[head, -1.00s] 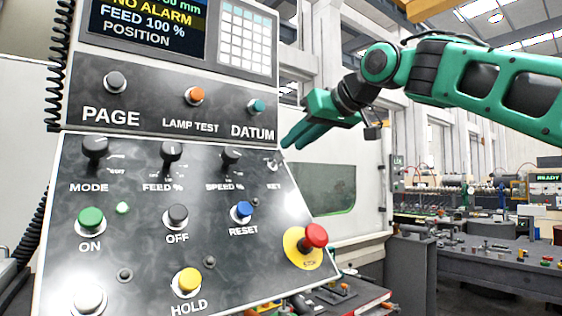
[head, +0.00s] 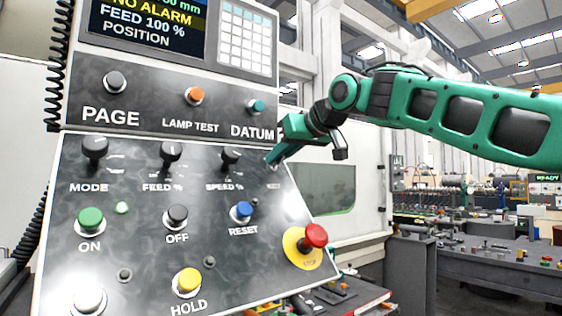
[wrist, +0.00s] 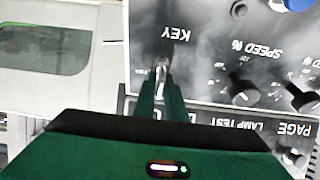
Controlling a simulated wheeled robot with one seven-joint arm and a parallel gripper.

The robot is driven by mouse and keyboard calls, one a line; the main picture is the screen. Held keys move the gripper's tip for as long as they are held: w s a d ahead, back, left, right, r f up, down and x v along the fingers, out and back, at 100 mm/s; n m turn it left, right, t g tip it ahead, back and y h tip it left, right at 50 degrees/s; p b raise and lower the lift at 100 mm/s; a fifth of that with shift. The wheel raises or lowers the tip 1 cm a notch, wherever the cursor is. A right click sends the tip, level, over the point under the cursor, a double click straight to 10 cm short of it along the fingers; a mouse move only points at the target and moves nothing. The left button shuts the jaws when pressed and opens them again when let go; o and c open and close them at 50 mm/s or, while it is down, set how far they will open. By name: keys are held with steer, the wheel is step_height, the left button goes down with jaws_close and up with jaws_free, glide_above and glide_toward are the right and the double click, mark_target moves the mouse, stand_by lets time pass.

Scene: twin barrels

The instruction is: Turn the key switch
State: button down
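The key switch (wrist: 161,68) is a small silvery key on the dark control panel, under the KEY label in the upside-down wrist view. In the head view my gripper (head: 270,160) covers the key and most of its label at the panel's right edge. In the wrist view my gripper's green fingers (wrist: 160,85) point at the panel, one on each side of the key. The fingers stand slightly parted with the key showing in the narrow gap. I cannot tell whether they touch it.
The SPEED % knob (head: 231,157) is just left of my fingers, and the DATUM button (head: 256,106) is above. The blue RESET button (head: 241,210) and red emergency stop (head: 315,236) are below. Free air lies right of the panel.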

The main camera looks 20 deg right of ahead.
steer(key=shift+d, duration=0.3)
steer(key=shift+m, duration=0.3)
steer(key=m+h, duration=0.2)
steer(key=m, duration=0.7)
steer(key=m+h, duration=0.1)
steer(key=m, duration=0.2)
steer(key=shift+m+g+h, duration=0.3)
steer(key=shift+r, duration=0.1)
steer(key=c, duration=1.9)
jaws_free()
steer(key=shift+a, duration=0.1)
